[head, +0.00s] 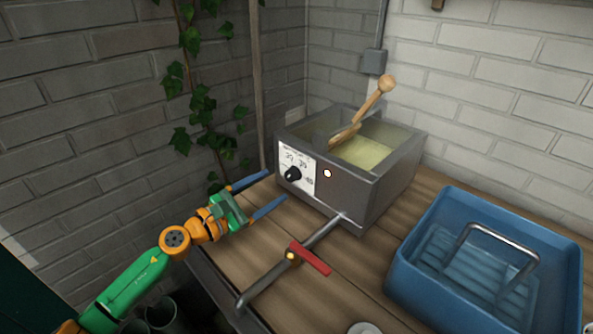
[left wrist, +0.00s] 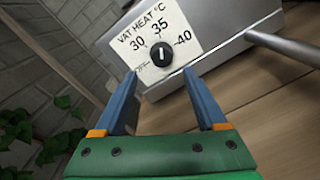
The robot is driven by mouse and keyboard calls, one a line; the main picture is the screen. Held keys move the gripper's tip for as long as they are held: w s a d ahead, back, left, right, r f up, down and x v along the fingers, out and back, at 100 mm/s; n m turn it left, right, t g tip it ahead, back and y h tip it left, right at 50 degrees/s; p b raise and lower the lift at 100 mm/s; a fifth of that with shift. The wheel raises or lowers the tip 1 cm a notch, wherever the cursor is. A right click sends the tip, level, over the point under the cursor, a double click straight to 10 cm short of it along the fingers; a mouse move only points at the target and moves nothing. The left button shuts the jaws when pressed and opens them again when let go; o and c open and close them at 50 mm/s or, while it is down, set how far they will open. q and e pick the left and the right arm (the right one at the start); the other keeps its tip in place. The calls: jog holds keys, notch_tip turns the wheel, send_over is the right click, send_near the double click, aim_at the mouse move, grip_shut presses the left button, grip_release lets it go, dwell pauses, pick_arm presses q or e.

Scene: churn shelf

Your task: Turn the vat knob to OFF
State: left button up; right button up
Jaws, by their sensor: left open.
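The vat (head: 345,185) is a grey metal box with pale yellow liquid in it, on the wooden bench. Its black knob (head: 292,174) sits on a white dial plate on the front. In the left wrist view the knob (left wrist: 160,55) has a white mark that seems to point up towards 35. My right gripper is out of view.
A metal outlet pipe with a red lever (head: 310,258) runs from the vat across the bench (head: 350,282), right of my left gripper. A wooden-handled tool (head: 378,95) leans in the vat. A blue tub (head: 415,275) stands at right. Brick walls close the back and left.

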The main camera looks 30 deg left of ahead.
aim_at(288, 177)
pick_arm(q)
jog(key=shift+w+d+r+p, duration=0.2)
jog(key=shift+d+r+p, duration=0.05)
jog(key=shift+d+r, duration=0.25)
jog(key=shift+w+d+r+p, duration=0.2)
jog(key=shift+d+r, duration=0.15)
jog(key=shift+r, duration=0.15)
jog(key=w, duration=0.1)
jog(key=w+f, duration=0.1)
jog(key=w, duration=0.1)
jog(key=shift+w+d+f, duration=0.15)
jog(key=shift+w+d, duration=0.1)
jog(key=shift+d, duration=0.1)
jog(key=shift+s, duration=0.2)
grip_shut()
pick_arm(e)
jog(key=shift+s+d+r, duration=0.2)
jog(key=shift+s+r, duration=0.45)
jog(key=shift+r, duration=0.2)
